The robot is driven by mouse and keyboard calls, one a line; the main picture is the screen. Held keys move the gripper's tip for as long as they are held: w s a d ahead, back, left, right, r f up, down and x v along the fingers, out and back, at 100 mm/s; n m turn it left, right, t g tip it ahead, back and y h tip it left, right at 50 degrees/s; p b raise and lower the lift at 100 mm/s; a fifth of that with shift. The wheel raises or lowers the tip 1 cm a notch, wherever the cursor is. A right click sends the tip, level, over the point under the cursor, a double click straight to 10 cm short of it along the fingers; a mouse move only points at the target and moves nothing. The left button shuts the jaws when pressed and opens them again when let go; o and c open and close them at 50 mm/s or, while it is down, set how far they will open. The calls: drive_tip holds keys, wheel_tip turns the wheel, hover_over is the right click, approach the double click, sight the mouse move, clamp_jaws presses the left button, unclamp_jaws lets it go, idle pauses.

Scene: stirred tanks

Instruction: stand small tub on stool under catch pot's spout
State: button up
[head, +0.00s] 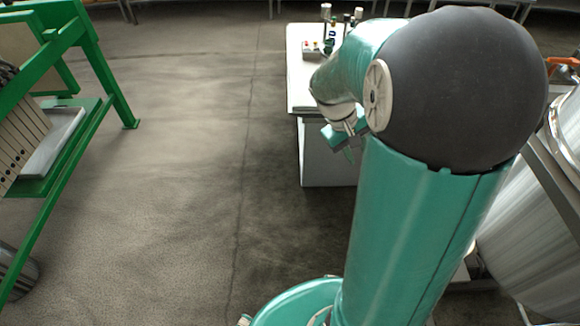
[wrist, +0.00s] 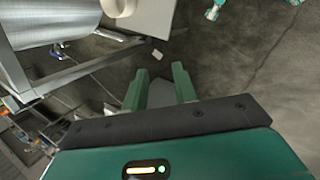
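My gripper (wrist: 160,80) shows in the wrist view with its two green fingers apart and nothing between them. I cannot pick out the small tub, the stool or the catch pot's spout for certain in either view. A small pale object (wrist: 157,54) lies on the floor beyond the fingers in the wrist view, too small to name.
A green frame (head: 102,70) with plates and a grey tray (head: 55,140) stands left. A white bench (head: 325,165) carries small fittings at the back. A steel tank (head: 540,230) stands right; a steel vessel (wrist: 50,18) sits on framing in the wrist view. Floor between is clear.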

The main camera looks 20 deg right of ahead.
drive_tip(key=s+a+r+t+y, duration=0.1)
drive_tip(key=s+a+r+t, duration=0.1)
drive_tip(key=a+r, duration=0.2)
drive_tip(key=s+a+r+t+y, duration=0.2)
drive_tip(key=s+a+r+t, duration=0.1)
drive_tip(key=a, duration=0.7)
drive_tip(key=s+a+r+t+y, duration=0.1)
drive_tip(key=s+a+r+t, duration=0.2)
drive_tip(key=a+r, duration=0.3)
drive_tip(key=shift+s+a, duration=0.15)
drive_tip(key=shift+a, duration=0.7)
